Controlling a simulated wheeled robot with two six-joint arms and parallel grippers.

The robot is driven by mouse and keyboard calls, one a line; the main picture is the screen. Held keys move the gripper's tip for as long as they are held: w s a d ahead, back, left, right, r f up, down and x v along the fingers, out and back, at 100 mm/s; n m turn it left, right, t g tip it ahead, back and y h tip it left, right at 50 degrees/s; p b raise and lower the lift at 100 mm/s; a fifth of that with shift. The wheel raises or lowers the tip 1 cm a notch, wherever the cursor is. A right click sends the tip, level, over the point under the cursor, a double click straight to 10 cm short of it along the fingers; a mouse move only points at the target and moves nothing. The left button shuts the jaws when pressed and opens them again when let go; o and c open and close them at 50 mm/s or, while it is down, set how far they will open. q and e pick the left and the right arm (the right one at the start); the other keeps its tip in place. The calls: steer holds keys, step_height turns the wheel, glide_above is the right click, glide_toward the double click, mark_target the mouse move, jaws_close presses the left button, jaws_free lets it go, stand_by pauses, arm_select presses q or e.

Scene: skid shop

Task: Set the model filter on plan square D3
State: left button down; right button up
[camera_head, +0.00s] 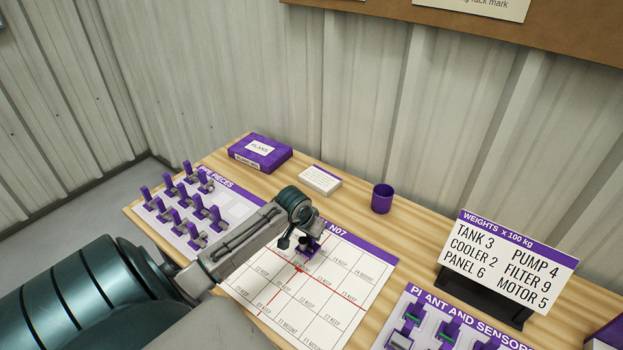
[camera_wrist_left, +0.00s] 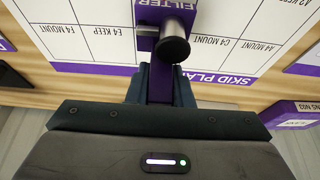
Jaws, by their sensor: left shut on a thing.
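My left gripper (camera_head: 300,238) is shut on the purple model filter (camera_head: 310,248), over the back part of the white skid plan (camera_head: 345,285). In the left wrist view, the filter (camera_wrist_left: 146,14) shows its "FILTER" label and a grey cylinder, held upright between the fingers (camera_wrist_left: 160,85). It stands in front of the plan between squares marked E4 and C4, covering much of the column between. I cannot tell whether its base touches the plan. Square D3 is not readable, partly hidden by the filter and arm. My right gripper is not in view.
A pipe pieces board (camera_head: 222,208) with several purple models lies left of the plan. A plant and sensors board (camera_head: 427,300) lies right, below a weights sign (camera_head: 508,258). A purple box (camera_head: 260,153), small white box (camera_head: 320,180) and purple cup (camera_head: 382,198) stand behind.

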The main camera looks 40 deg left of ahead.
mark_target(311, 243)
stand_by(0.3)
arm_select(q)
steer(key=shift+f+b, duration=0.4)
steer(key=shift+f, duration=1.35)
steer(key=shift+p, duration=0.5)
steer(key=shift+f+b, duration=0.3)
steer(key=shift+f, duration=0.4)
steer(key=c, duration=1.2)
jaws_free()
